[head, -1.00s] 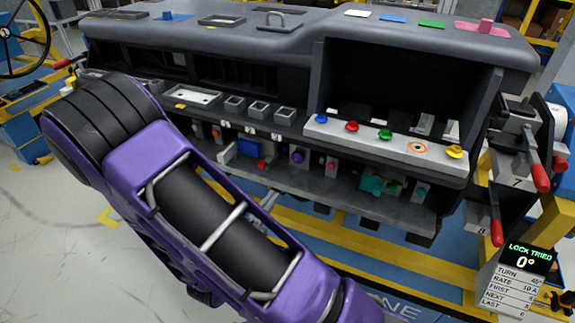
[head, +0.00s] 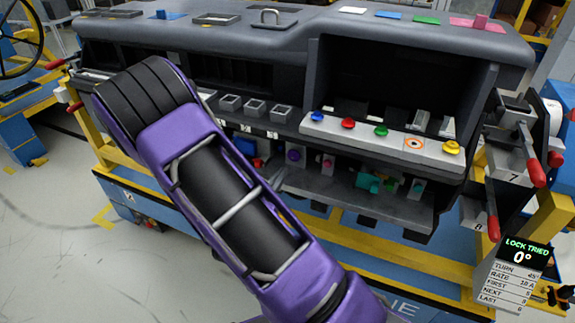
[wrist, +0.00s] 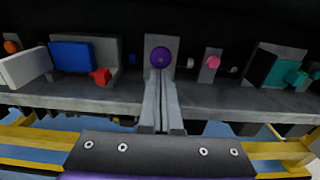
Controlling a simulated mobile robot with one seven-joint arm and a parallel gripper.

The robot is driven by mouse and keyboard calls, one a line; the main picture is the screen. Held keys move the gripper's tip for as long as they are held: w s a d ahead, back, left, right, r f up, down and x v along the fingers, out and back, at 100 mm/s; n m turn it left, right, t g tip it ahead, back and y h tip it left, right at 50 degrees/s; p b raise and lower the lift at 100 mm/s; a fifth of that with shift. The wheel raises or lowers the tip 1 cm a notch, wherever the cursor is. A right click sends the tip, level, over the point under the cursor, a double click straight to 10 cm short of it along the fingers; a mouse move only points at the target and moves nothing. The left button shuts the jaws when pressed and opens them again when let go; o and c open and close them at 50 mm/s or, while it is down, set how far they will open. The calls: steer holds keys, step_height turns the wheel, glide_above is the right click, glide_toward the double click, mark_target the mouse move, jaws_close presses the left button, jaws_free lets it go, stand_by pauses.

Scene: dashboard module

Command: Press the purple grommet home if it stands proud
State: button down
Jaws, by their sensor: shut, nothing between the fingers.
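The purple grommet (wrist: 161,57) is a round purple disc on the face of an upright grey plate (wrist: 151,90), near the middle of the wrist view. It also shows in the head view (head: 293,155) on the lower shelf. My gripper (wrist: 160,80) is shut and empty, its fingers pointing at the plate, with their tips just below the grommet in the picture. I cannot tell whether the tips touch the plate or how far the grommet stands out. In the head view my arm covers much of the dashboard's left part.
Left of the plate are a blue block (wrist: 72,56) and a red knob (wrist: 101,76). Right are a pink knob (wrist: 214,62) and a teal part (wrist: 285,73). The dashboard's underside hangs dark above. Coloured buttons line the ledge (head: 380,131) over the shelf.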

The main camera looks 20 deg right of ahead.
mark_target(292, 158)
steer(key=shift+x, duration=2.55)
